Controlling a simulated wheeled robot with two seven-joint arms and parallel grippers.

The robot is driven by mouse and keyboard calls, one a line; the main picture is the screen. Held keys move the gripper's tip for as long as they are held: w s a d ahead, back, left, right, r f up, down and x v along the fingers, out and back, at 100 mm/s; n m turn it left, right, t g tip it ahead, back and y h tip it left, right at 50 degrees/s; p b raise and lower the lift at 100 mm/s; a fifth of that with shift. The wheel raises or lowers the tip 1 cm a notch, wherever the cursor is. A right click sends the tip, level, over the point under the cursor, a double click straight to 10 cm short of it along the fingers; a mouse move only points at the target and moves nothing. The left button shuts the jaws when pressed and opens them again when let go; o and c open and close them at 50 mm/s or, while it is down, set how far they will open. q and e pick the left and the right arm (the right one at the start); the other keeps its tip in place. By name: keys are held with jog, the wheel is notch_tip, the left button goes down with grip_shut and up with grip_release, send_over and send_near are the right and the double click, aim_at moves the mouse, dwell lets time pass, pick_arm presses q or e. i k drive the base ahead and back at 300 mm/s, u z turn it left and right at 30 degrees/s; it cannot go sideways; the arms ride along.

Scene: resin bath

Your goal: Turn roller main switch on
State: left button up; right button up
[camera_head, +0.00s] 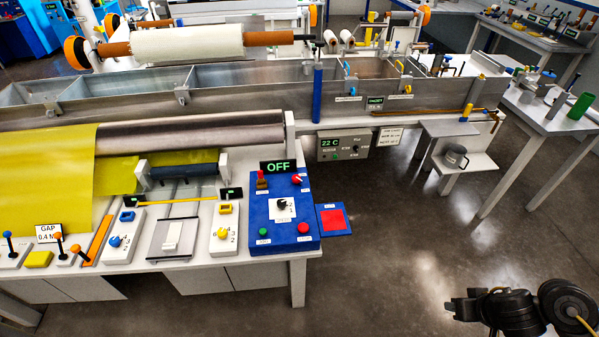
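A blue control box (257,218) stands at the right end of the white roller bench, with a display (278,167) reading OFF at its back edge. The labels are too small to read, so I cannot tell which is the main switch. My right gripper (460,307) is at the lower right, over the floor, far from the box. Its finger opening is unclear. My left gripper is out of view.
A blue plate with a red square (332,219) sits beside the box's right side. A long metal bath (240,85) runs behind, with a 22 C panel (343,145). A yellow sheet (45,180) covers the bench's left. The floor (400,220) right of the bench is clear.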

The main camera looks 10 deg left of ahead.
aim_at(296, 178)
jog(key=i, duration=1.15)
jog(key=u, duration=1.8)
